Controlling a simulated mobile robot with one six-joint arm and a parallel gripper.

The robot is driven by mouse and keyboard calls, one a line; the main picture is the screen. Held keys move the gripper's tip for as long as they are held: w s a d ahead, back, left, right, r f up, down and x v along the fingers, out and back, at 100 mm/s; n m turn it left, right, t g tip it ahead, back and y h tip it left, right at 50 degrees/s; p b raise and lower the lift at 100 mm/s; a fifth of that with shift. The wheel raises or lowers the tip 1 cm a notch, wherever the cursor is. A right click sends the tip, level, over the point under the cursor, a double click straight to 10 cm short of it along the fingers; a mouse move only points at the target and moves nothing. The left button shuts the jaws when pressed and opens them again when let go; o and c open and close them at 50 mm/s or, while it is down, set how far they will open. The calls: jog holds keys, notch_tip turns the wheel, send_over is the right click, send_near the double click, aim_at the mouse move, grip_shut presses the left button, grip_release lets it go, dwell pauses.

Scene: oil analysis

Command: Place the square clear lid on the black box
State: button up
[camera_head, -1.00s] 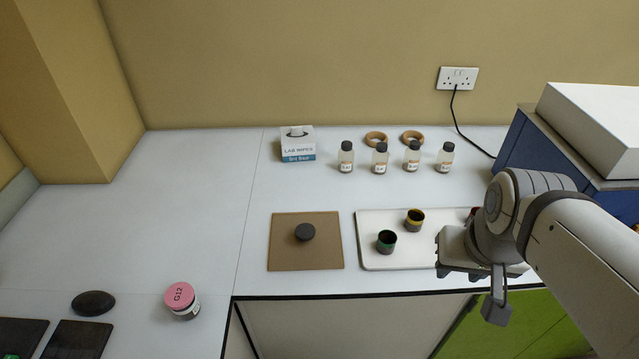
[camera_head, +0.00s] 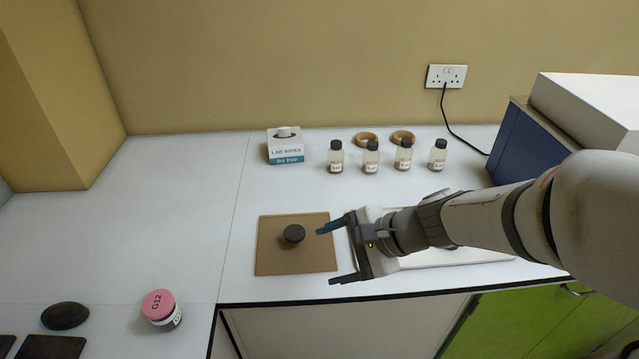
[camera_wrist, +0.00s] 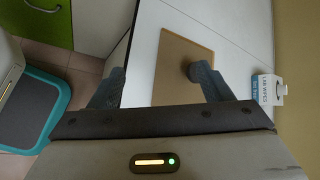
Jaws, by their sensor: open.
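No square clear lid can be made out in either view. I cannot tell whether either of the two dark flat pieces at the lower left of the head view, one (camera_head: 52,347) cut by the bottom edge and one (camera_head: 5,343) cut by the corner, is the black box. My gripper (camera_head: 334,253) is open and empty, its fingers spread above the bench at the right edge of a brown square mat. In the wrist view my gripper (camera_wrist: 160,76) has bare fingers on either side of the mat's near part.
The brown mat (camera_head: 272,262) bears a small dark round piece (camera_head: 294,234). A pink-capped jar (camera_head: 160,306) and a dark oval (camera_head: 65,316) are at left. A wipes box (camera_head: 285,152) and several bottles stand behind. My arm covers most of a white tray (camera_head: 465,256).

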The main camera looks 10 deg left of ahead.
jog(key=w+a+f+m+t+y+b, duration=0.2)
jog(key=w+a+f+m, duration=0.2)
jog(key=m, duration=0.1)
jog(key=m+t+b, duration=0.2)
jog(key=m+t, duration=0.1)
jog(key=m, duration=0.6)
send_near(294, 231)
jog(key=shift+a+f, duration=0.25)
jog(key=shift+a, duration=0.25)
jog(key=shift+a+f, duration=0.3)
jog(key=shift+a, duration=0.2)
jog(key=shift+w+a+f+t, duration=0.15)
jog(key=shift+w+a+t, duration=0.05)
jog(key=shift+t, duration=0.1)
jog(key=x, duration=0.7)
jog(key=shift+w+p, duration=0.25)
jog(key=shift+p, duration=0.05)
jog(key=shift+c, duration=0.4)
jog(key=c, duration=1.4)
